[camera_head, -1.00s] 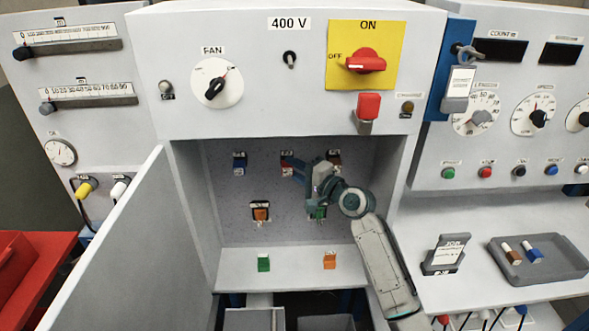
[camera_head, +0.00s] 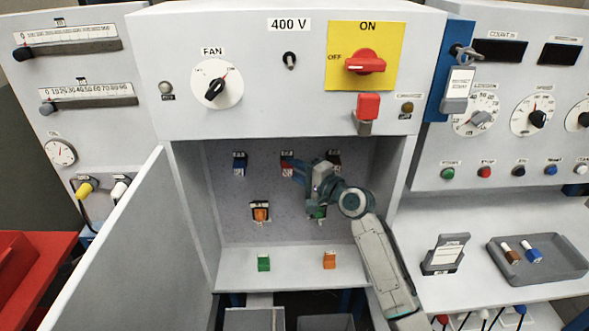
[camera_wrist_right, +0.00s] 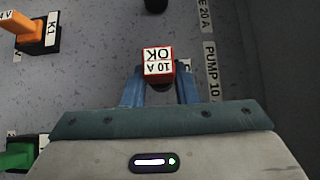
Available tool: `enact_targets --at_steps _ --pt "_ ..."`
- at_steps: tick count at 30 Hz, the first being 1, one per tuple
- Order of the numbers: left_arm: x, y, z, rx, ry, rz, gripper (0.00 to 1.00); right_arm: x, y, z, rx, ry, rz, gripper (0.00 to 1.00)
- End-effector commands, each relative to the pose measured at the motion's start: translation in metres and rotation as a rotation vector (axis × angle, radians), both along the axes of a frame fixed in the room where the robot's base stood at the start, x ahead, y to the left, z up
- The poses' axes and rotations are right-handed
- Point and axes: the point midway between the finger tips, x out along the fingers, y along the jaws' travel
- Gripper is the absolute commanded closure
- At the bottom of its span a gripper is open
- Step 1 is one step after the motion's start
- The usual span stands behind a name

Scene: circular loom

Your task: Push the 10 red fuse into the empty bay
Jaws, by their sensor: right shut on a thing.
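The 10 red fuse (camera_wrist_right: 158,68) shows in the right wrist view with a white face marked "10 A OK". My right gripper (camera_wrist_right: 160,88) is shut on it, with one blue-grey finger on each side. In the head view my right gripper (camera_head: 297,167) reaches into the cabinet from the right, at the upper middle bay, where the red fuse (camera_head: 287,171) shows just beside the fingers. A dark patch shows behind the fuse in the wrist view. The fingers and fuse hide most of the bay, so I cannot tell how deep the fuse sits. My left gripper is not in view.
A blue fuse (camera_head: 239,164), an orange fuse (camera_head: 260,214) and a green fuse (camera_head: 319,212) sit on the back panel. A loose green block (camera_head: 263,263) and orange block (camera_head: 329,260) stand on the cabinet shelf (camera_head: 296,268). The open door (camera_head: 112,250) bounds the left.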

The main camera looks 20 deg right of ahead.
Motion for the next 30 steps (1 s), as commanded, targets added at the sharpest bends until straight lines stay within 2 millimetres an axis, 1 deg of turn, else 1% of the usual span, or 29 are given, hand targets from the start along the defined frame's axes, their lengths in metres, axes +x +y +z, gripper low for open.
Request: enact_targets --at_steps 8,9,11,12,13,23,26,30 --pt "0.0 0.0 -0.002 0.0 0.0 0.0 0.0 0.005 -0.002 0.0 0.0 -0.001 -0.002 1.0" --pt "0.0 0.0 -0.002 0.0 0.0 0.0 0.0 0.006 -0.002 0.0 -0.001 -0.002 -0.002 0.72" --pt "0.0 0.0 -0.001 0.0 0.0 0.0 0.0 0.005 -0.002 0.001 -0.001 -0.002 -0.002 0.6" --pt "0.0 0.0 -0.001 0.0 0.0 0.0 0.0 0.005 -0.002 0.0 -0.001 -0.002 -0.002 0.52" --pt "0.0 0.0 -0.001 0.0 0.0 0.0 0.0 0.005 -0.002 0.0 -0.002 -0.001 -0.002 0.48" --pt "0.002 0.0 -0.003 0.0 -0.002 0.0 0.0 0.002 -0.003 -0.001 -0.002 0.001 -0.001 0.48" --pt "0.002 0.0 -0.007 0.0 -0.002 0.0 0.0 -0.006 -0.009 -0.004 -0.004 0.001 -0.001 0.48" --pt "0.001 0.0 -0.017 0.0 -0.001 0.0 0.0 -0.029 -0.022 -0.006 -0.008 0.001 -0.002 0.48"
